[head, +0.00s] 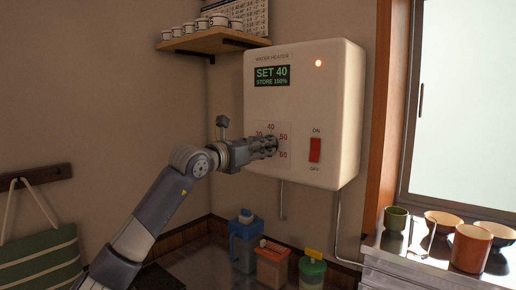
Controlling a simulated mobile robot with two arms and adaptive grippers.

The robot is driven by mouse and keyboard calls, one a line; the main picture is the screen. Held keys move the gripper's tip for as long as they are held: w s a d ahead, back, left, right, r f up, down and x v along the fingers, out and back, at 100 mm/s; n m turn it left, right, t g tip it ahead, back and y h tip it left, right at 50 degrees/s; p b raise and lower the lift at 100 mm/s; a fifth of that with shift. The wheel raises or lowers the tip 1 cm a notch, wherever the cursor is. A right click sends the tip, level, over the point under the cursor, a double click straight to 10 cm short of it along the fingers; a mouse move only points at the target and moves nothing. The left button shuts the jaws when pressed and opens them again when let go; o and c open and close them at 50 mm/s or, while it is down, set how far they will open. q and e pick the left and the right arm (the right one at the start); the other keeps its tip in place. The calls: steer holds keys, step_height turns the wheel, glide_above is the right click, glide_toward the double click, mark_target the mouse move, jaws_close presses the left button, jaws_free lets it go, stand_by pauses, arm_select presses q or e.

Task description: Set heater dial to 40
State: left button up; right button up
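The white water heater (338,100) hangs on the wall. Its green display (271,75) reads "SET 40" and "STORE 100%". The dial plate (271,127) carries numbers, with 40 at the top and 50 and 60 down the right side. My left gripper (274,145) reaches in from the left, with its fingers at the middle of the dial plate. The gripper hides the dial knob, so I cannot see whether the fingers are closed around it. My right gripper is out of view.
A red ON/OFF switch (315,150) sits right of the dial, and a small light (318,63) glows above. Cups stand on a shelf (215,42) upper left. Containers, including a blue jug (243,245), stand below. Bowls and mugs (471,248) sit at lower right.

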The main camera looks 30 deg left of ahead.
arm_select(q)
steer(key=s, duration=1.2)
steer(key=shift+a, duration=0.45)
steer(key=shift+f, duration=0.1)
